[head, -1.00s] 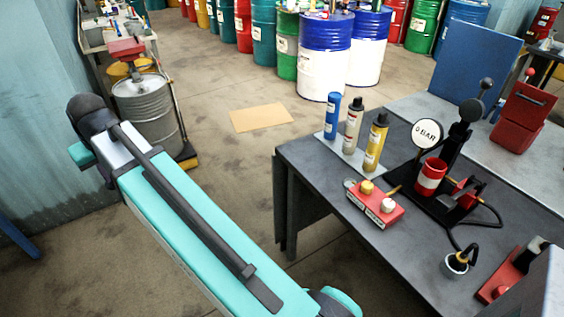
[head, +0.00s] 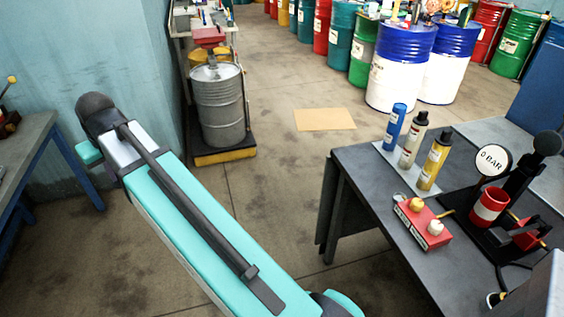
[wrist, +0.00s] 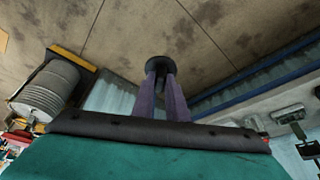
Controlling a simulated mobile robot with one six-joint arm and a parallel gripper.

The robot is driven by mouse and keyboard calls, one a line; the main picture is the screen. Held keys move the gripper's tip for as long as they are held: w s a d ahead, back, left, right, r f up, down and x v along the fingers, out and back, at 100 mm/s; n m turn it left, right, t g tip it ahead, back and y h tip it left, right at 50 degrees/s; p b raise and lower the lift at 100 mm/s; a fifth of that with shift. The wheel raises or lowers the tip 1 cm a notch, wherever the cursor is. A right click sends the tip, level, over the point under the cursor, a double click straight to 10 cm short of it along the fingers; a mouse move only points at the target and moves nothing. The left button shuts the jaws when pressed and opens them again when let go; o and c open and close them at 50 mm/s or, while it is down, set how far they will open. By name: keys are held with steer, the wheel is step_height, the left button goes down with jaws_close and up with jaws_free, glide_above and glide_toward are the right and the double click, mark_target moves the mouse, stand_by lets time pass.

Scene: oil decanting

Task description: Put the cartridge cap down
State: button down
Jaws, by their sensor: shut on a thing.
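In the wrist view, the fingers of my gripper (wrist: 167,92) are closed on a small dark round piece, the cartridge cap (wrist: 159,63). They hold it in the air with floor behind it. The fingers hide part of the cap. In the head view my arm hides the gripper and the cap. Three cartridges stand upright on a pale plate (head: 385,154) on the dark table: a blue cartridge (head: 394,126), a grey cartridge (head: 412,140) and a yellow cartridge (head: 434,162).
The dark table (head: 360,180) also holds a red block with two knobs (head: 422,224), a 0 BAR gauge (head: 493,160) and a red cup (head: 488,207). A grey drum (head: 218,105) stands left of open floor. A blue-legged bench (head: 30,150) is at far left.

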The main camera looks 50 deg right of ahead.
steer(key=shift+d, duration=0.15)
steer(key=s+d+f+m+g+h+b, duration=0.15)
steer(key=s+d+m, duration=0.3)
steer(key=d, duration=0.65)
steer(key=s+d+f+m+h+b, duration=0.15)
steer(key=s+d+m, duration=0.3)
steer(key=d, duration=0.65)
steer(key=s+d+f+m+g+h+b, duration=0.1)
steer(key=s+d+f+m+b, duration=0.15)
steer(key=s+d, duration=0.65)
steer(key=s+d+f+m+g+b, duration=0.1)
steer(key=s+d+f+m+g, duration=0.1)
steer(key=s+d+m, duration=0.4)
steer(key=s+d+f+m+g+b, duration=0.2)
steer(key=s+d+m, duration=0.5)
steer(key=s+d, duration=0.7)
steer(key=s, duration=0.6)
steer(key=shift+d+f+g, duration=0.35)
steer(key=shift+f, duration=0.05)
steer(key=shift+d+r+p, duration=0.15)
steer(key=shift+d+p, duration=0.05)
steer(key=shift+p, duration=0.3)
steer(key=d+p, duration=0.2)
steer(key=p, duration=0.3)
steer(key=shift+w+p, duration=0.15)
steer(key=shift+p, duration=0.15)
